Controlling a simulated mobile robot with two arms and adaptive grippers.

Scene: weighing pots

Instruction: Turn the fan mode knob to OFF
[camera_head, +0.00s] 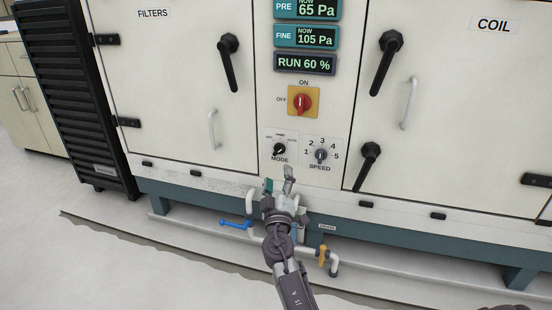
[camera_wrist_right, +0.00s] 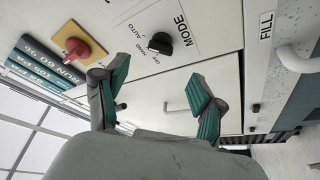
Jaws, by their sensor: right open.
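The black MODE knob (camera_head: 279,149) sits on a white label plate on the cabinet's centre panel, below the red switch. It also shows in the right wrist view (camera_wrist_right: 160,43), above the gap between my fingers. Small position words surround it; I cannot tell for certain which one its pointer faces. My right gripper (camera_head: 279,179) is open and empty, just below the MODE plate in the head view. Its two teal-padded fingers (camera_wrist_right: 157,80) are spread apart in the wrist view, and the knob is not between them. My left gripper is not in view.
The SPEED knob (camera_head: 320,155) is close by on the right. A red rotary switch (camera_head: 302,102) on a yellow plate is above. Black door handles (camera_head: 229,62) and pale grab bars (camera_head: 212,129) stick out on both sides. A blue-handled valve (camera_head: 235,225) and pipes are below.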

